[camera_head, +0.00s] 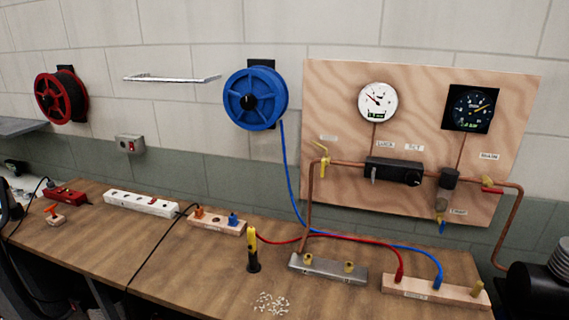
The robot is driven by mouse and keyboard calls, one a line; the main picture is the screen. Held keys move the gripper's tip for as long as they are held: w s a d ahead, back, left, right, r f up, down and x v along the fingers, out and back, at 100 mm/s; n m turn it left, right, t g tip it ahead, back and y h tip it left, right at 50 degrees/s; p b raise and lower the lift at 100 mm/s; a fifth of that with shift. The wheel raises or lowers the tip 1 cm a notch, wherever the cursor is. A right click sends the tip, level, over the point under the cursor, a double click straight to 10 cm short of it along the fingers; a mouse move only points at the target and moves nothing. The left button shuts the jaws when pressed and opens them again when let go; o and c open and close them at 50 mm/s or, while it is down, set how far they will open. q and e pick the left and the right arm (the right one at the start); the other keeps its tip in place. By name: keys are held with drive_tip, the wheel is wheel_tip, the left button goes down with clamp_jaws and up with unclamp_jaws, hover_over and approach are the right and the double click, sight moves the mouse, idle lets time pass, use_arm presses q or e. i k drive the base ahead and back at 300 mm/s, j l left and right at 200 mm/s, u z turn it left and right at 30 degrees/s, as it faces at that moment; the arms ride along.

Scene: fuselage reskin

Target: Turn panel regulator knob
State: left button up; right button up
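A wooden panel (330,100) is fixed to the wall at the right. A black regulator block (385,168) sits in the copper pipe across the panel, with a dark round knob (412,177) at its right end. The knob's exact setting is too small to read. A white-faced gauge (377,102) is above the block, and a dark-faced gauge (473,108) is to the right. A smaller black fitting (449,178) is on the pipe right of the knob. Neither gripper can be made out in the view, and nothing visible touches the knob.
The wooden bench (180,270) below carries a metal manifold (327,268), a wooden block (435,291) with red and blue hoses, a yellow-black tool (252,250) and a power strip (140,203).

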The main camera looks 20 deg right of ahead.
sight(413, 178)
drive_tip(key=z, duration=1.3)
